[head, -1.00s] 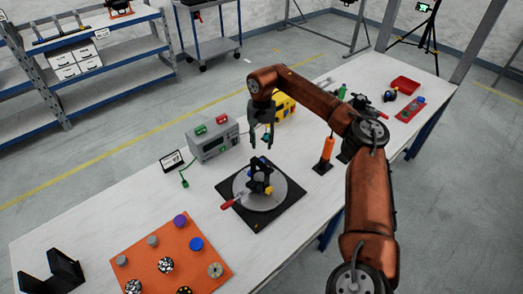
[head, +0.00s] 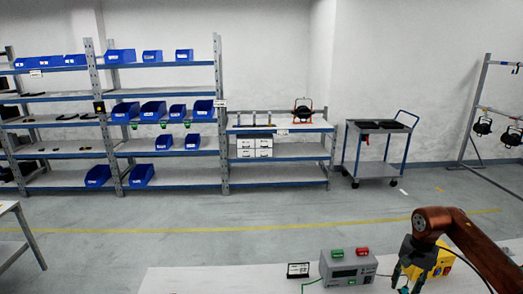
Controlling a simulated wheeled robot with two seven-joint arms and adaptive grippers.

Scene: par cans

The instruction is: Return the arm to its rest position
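My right arm comes in from the right edge, its copper-brown links bent over the bench. My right gripper (head: 407,281) points down at the bottom edge of the head view, and its two dark fingers stand apart. I see nothing held between them, though the fingertips run close to the frame edge. My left arm and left gripper are out of view.
A white bench (head: 220,281) fills the bottom, with a grey power unit (head: 345,271), a small black sign (head: 298,270) and a yellow device (head: 440,265) near the gripper. Shelves with blue bins (head: 125,111) and a cart (head: 378,150) stand far behind, beyond open floor.

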